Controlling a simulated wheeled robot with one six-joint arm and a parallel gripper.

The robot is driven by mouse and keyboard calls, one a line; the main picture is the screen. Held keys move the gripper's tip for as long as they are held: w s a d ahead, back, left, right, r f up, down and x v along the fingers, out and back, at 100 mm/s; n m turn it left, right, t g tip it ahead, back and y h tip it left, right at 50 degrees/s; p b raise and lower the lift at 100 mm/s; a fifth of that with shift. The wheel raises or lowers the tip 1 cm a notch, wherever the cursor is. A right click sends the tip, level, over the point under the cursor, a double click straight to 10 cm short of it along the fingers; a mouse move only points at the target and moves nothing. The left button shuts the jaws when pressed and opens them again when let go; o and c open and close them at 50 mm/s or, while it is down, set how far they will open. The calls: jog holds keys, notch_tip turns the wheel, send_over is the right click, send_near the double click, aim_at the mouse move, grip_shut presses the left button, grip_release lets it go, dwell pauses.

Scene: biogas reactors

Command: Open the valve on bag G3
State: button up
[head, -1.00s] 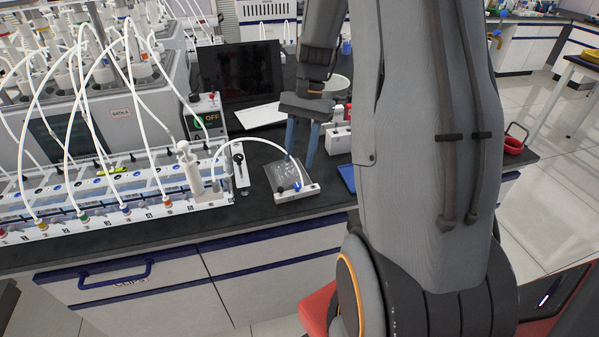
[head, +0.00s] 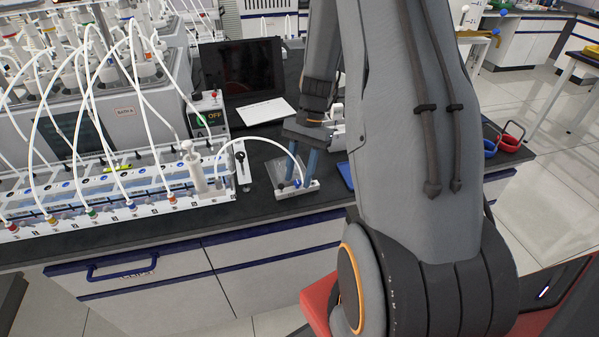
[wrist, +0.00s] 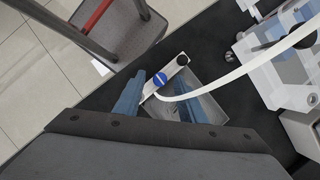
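A clear flat bag (head: 284,172) lies on the dark bench, with a white strip (head: 305,190) along its near edge. A blue round valve (head: 298,183) sits on the strip, and a white tube runs to it. No G3 label is readable. In the wrist view the valve (wrist: 159,79) shows between and just ahead of the blue fingertips, with a black knob (wrist: 182,59) beside it on the strip. My gripper (head: 300,178) is open and points down over the bag; in the wrist view (wrist: 163,90) its fingers are apart and empty. Whether they touch anything is unclear.
A rack (head: 110,200) with tubes and coloured ports stands left of the bag. A laptop (head: 242,70) and a control box marked OFF (head: 208,115) stand behind. A blue flat item (head: 346,174) lies to the right. The bench's front edge is close to the strip.

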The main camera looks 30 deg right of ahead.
grip_shut()
jog(key=shift+n, duration=0.4)
grip_release()
jog(key=b+v, duration=0.2)
jog(key=v, duration=0.6)
jog(key=shift+w+a, duration=0.1)
jog(key=shift+a, duration=0.05)
